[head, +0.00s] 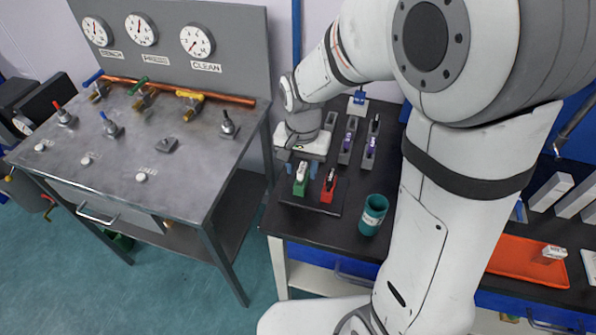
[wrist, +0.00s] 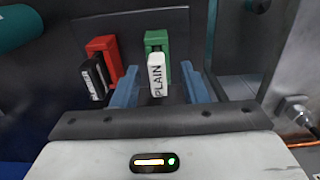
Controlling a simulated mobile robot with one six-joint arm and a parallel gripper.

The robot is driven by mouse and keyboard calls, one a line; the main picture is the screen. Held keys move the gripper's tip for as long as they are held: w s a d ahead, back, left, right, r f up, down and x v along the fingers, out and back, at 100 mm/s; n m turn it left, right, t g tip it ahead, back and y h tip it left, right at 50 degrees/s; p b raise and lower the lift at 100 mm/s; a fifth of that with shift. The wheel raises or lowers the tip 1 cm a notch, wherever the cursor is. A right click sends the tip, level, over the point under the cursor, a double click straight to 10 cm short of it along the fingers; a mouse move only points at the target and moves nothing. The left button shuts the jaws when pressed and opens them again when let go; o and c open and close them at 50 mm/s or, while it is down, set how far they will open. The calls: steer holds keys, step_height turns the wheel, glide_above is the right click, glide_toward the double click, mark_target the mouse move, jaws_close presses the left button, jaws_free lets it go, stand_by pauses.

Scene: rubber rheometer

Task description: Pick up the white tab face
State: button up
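The white tab face (wrist: 157,76), lettered "PLAIN", stands upright in front of a green holder (wrist: 157,43) in the wrist view. In the head view the white tab (head: 303,172) shows just above the green holder (head: 299,187), below my wrist. My gripper (wrist: 159,82) is open, with one blue finger on each side of the white tab and a visible gap on both sides. In the head view my gripper (head: 301,169) is over the holders on the dark bench. I cannot tell how deep the tab sits between the fingers.
A red holder (wrist: 104,48) with a black tab (wrist: 96,78) stands close beside the left finger. A teal cup (head: 372,215) is on the bench (head: 335,229) to the right. Grey holders with purple tabs (head: 348,142) stand behind. A metal valve table (head: 190,170) is at left.

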steer(key=shift+f, duration=0.2)
jaws_close()
stand_by(0.3)
steer(key=shift+r, duration=0.1)
